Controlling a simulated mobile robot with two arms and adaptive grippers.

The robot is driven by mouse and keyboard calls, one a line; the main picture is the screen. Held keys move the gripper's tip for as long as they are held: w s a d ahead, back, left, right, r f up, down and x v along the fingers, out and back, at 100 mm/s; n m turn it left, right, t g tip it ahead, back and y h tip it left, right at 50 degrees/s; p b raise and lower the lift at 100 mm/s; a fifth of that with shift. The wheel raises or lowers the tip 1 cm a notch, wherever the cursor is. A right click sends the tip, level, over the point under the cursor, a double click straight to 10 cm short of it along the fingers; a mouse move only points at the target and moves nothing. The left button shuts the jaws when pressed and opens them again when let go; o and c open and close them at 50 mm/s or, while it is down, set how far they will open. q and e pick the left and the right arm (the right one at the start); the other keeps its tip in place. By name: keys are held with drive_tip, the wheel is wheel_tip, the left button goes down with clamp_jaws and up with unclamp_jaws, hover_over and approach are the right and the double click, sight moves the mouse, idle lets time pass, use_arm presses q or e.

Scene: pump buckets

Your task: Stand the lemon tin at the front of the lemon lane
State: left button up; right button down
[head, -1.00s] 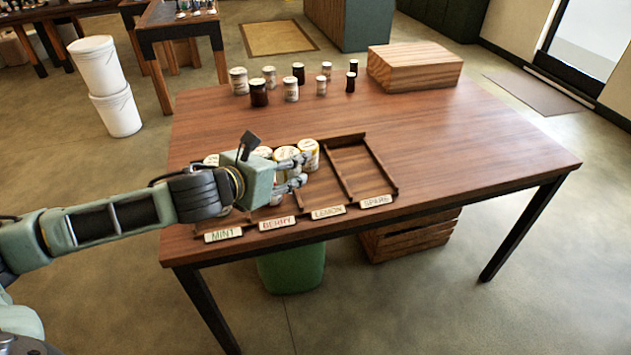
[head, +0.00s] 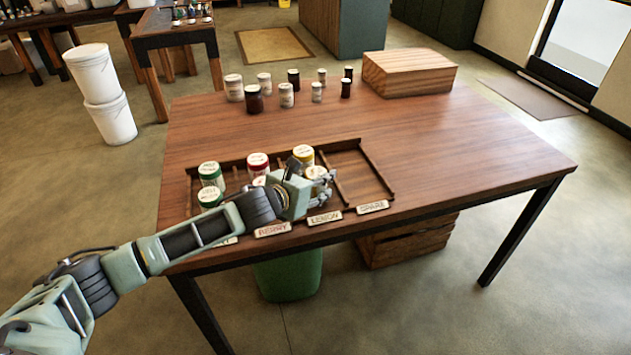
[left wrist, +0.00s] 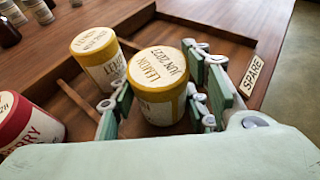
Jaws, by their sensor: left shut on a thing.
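My left gripper (head: 322,188) is shut on a lemon tin (left wrist: 158,88), white with a yellow band and a lid reading LEMON. The fingers are on either side of it; in the head view they partly hide the held tin (head: 316,172). It looks roughly upright, over the front part of the lemon lane; I cannot tell if its base touches the floor. A second lemon tin (head: 303,154) stands behind it in the same lane and shows in the left wrist view (left wrist: 98,60). The LEMON label (head: 324,217) is at the lane's front edge. My right gripper is out of view.
Mint tins (head: 210,174) stand in the left lane and a red berry tin (head: 258,163) beside the lemon lane. The spare lane (head: 362,178) is empty. Several jars (head: 286,95) and a wooden box (head: 410,73) stand at the back; the table's right side is clear.

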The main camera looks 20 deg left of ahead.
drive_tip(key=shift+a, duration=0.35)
use_arm(q)
drive_tip(key=o, duration=1.2)
drive_tip(key=shift+o, duration=0.2)
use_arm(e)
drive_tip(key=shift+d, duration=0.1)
use_arm(q)
drive_tip(key=shift+r, duration=0.1)
drive_tip(key=v, duration=1.2)
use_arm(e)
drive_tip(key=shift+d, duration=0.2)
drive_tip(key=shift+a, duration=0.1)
